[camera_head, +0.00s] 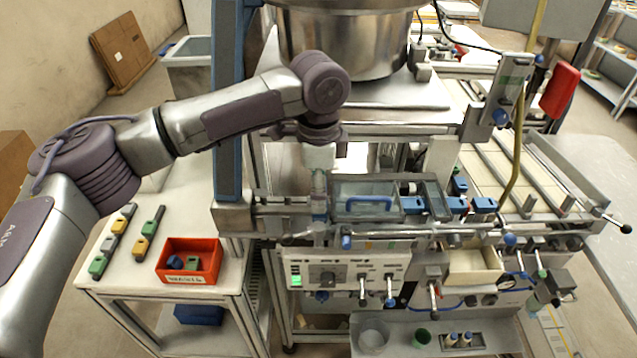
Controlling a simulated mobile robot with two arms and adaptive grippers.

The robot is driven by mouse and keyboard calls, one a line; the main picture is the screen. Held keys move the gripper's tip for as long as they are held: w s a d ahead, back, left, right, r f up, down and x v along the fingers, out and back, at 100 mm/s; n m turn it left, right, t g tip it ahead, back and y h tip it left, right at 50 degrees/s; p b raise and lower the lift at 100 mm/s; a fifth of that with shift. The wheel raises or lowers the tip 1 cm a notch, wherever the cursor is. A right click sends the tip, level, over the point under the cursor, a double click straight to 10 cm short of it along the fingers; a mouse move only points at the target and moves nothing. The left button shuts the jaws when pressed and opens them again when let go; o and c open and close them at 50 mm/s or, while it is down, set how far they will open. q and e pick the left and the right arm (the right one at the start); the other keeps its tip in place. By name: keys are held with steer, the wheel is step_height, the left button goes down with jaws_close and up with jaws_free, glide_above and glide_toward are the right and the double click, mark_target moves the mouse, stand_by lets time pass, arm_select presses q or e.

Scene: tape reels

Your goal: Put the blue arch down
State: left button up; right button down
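A blue arch-shaped handle (369,201) shows at the front of a grey, see-through box (350,188) on the machine. It is the only arch-like blue thing I can make out. My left arm reaches in from the left, and its gripper (319,208) points down just left of the box, apart from the blue arch in the picture. The fingers are small and seen nearly edge-on, so I cannot tell whether they are open or hold anything. My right gripper is not in view.
A red bin (190,272) with small parts stands on the white side table (130,250), beside several green, yellow and grey pieces. Levers and blue-tipped fittings crowd the machine's front.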

arm_select(q)
steer(key=shift+f, duration=0.15)
steer(key=shift+f, duration=0.2)
steer(key=o, duration=1.3)
steer(key=shift+r, duration=0.1)
steer(key=shift+r, duration=0.3)
steer(key=shift+r+b, duration=1.8)
steer(key=shift+r, duration=4.45)
